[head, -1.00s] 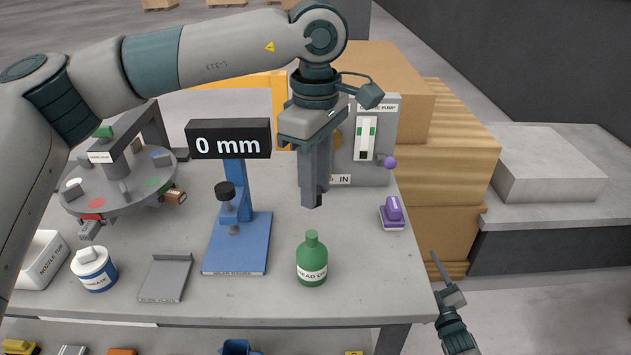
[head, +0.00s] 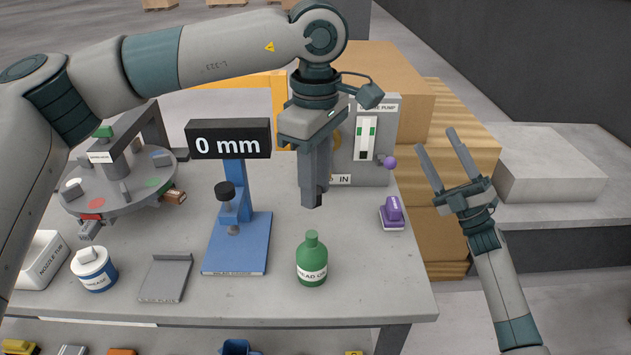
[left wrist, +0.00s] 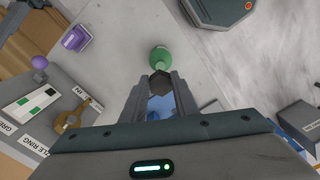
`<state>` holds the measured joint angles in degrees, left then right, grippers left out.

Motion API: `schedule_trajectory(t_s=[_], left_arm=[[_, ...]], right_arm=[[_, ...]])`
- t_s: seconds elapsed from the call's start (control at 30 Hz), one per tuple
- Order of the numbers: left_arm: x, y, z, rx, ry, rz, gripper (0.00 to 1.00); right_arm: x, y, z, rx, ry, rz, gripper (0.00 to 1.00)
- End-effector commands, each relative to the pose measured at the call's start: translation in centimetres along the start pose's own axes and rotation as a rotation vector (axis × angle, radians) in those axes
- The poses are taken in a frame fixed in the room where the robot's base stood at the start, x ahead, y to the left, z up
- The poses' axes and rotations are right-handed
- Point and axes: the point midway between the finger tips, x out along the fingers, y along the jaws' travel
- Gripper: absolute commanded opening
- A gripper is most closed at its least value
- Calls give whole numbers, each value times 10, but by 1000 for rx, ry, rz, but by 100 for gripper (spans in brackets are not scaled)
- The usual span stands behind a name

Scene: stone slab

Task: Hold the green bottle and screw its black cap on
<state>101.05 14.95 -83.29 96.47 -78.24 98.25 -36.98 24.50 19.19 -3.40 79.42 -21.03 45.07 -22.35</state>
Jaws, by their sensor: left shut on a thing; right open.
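The green bottle (head: 312,262) stands upright and uncapped near the front of the stone slab, with a white label partly reading "READ O". My left gripper (head: 314,203) points down above and slightly behind it in the head view, shut on the black cap (left wrist: 159,84). In the left wrist view the cap is a dark hexagonal shape between the fingertips, with the green bottle (left wrist: 161,57) apart from it just beyond. In the head view only a dark bit of the cap shows at the fingertips. My right gripper (head: 443,152) is open and empty, raised beyond the table's right edge.
A blue gauge stand (head: 237,243) with a "0 mm" display stands left of the bottle. Further left are a grey tray (head: 165,278), a white-and-blue jar (head: 94,270) and a round carousel (head: 120,190). A purple stamp-like object (head: 392,213) and a grey pump box (head: 374,145) stand right. Bare slab surrounds the bottle.

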Motion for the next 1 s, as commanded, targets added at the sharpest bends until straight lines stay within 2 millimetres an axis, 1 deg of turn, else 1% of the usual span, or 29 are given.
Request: schedule_trajectory(t_s=[0.03, 0.1, 0.17, 0.2, 0.27, 0.3, 0.37, 0.4, 0.5, 0.6, 0.7, 0.83, 1.0], left_arm=[[0, 0, 0, 0, 0, 0, 6], [0, 0, 0, 0, 0, 0, 6], [0, 0, 0, 0, 0, 0, 6], [0, 0, 0, 0, 0, 0, 6], [0, 0, 0, 0, 0, 0, 6], [0, 0, 0, 0, 0, 0, 6], [0, 0, 0, 0, 0, 0, 6], [0, 0, 0, 0, 0, 0, 6], [0, 0, 0, 0, 0, 0, 6], [0, 0, 0, 0, 0, 0, 6], [0, 0, 0, 0, 0, 0, 6], [0, 0, 0, 0, 0, 0, 6], [0, 0, 0, 0, 0, 0, 6]], right_arm=[[4, -2, -20, -81, 74, -27, 60], [8, -8, -49, -197, 181, -61, 60], [9, -14, -73, -297, 277, -86, 60], [8, -19, -88, -364, 342, -102, 60], [5, -27, -112, -461, 444, -121, 60], [1, -33, -127, -527, 514, -133, 60], [-6, -43, -148, -625, 621, -147, 60], [-13, -50, -162, -690, 696, -154, 60], [-34, -68, -191, -846, 888, -166, 60], [-58, -84, -212, -979, 1068, -169, 60], [-80, -97, -225, -1081, 1219, -164, 60], [-101, -107, -232, -1165, 1357, -156, 60], [-113, -113, -235, -1209, 1434, -150, 60]])
